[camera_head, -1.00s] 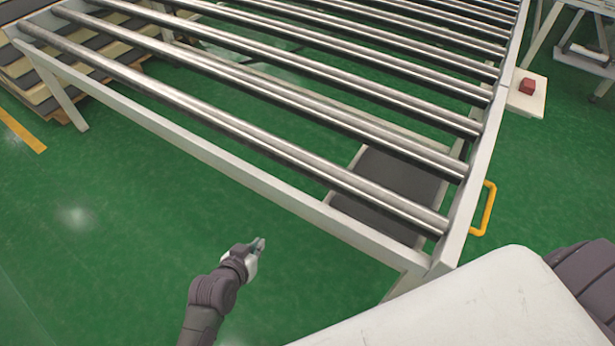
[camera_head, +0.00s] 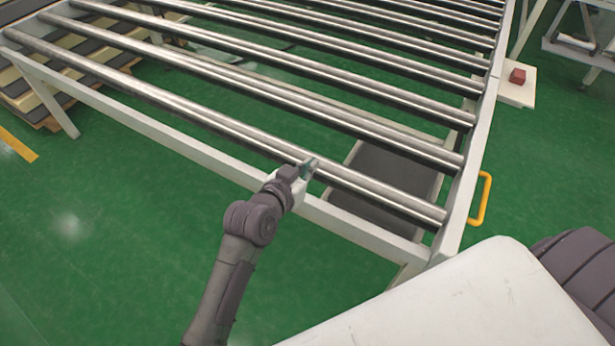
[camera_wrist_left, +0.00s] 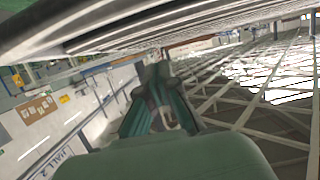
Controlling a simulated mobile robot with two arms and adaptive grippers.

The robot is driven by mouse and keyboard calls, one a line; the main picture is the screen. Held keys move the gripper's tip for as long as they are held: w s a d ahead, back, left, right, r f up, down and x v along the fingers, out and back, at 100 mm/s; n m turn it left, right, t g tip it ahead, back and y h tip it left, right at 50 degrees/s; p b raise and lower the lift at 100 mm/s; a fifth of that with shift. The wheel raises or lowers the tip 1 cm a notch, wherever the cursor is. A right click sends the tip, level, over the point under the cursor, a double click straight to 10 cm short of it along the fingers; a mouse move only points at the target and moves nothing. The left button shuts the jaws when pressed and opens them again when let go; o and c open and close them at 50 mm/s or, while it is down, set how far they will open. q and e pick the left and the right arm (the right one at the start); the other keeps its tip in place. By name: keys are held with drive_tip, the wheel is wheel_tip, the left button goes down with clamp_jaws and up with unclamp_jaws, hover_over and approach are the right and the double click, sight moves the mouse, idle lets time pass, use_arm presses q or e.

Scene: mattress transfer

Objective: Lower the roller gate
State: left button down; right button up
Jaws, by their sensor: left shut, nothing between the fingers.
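The roller gate appears as a pale frame (camera_head: 190,143) carrying several long steel rollers (camera_head: 230,122). It spans most of the head view and looks level. A yellow handle (camera_head: 481,199) is fixed to its right side rail. My left gripper (camera_head: 309,167) is at the front rail, close to the nearest roller, left of the handle; its fingers are shut and empty. Whether it touches the roller cannot be told. In the left wrist view the green fingers (camera_wrist_left: 160,105) show, with a roller (camera_wrist_left: 100,28) close across the top. My right gripper is out of view.
A dark panel (camera_head: 385,180) lies below the rollers near the right rail. A red button (camera_head: 517,76) sits on a white box (camera_head: 518,94) beyond that rail. Stacked mattresses (camera_head: 60,60) stand at the back left. Green floor is clear at the front left.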

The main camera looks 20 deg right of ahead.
use_arm(q)
drive_tip(key=f, duration=0.4)
drive_tip(key=shift+s+a, duration=0.15)
drive_tip(key=shift+a, duration=0.15)
